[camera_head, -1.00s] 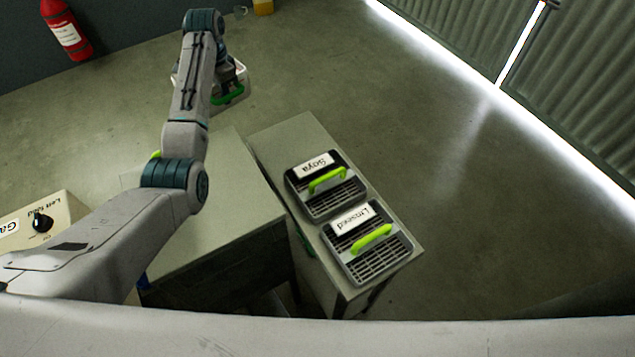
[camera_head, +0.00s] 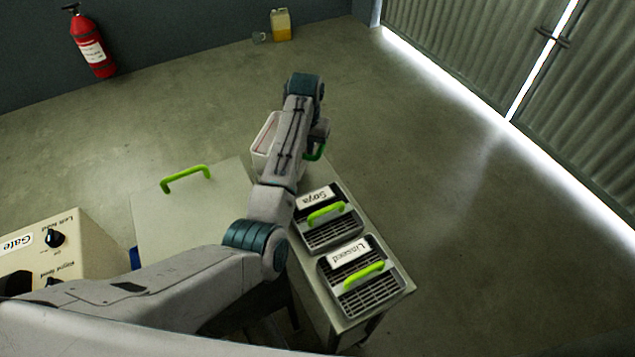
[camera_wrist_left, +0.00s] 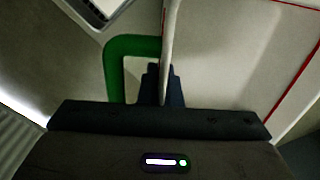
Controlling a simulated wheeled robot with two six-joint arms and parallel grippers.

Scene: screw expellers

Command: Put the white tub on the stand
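The white tub (camera_head: 265,140) hangs from my left gripper, partly hidden behind my left arm. In the left wrist view its pale inside (camera_wrist_left: 235,55) and red-lined rim fill the right side. My left gripper (camera_wrist_left: 162,85) is shut on the tub's wall, beside a green handle (camera_wrist_left: 122,48). In the head view the gripper's fingers are hidden, but the green handle (camera_head: 316,150) shows. The narrow grey stand (camera_head: 318,295) carries two slotted trays, and the tub is over or just past its far end; contact cannot be told. My right gripper is not in view.
The Soya tray (camera_head: 335,232) and Linseed tray (camera_head: 365,290) have raised lime handles. A grey cabinet top (camera_head: 170,220) with a lime handle (camera_head: 186,178) lies left. The Gate control box (camera_head: 65,245) is at lower left. Open floor lies right.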

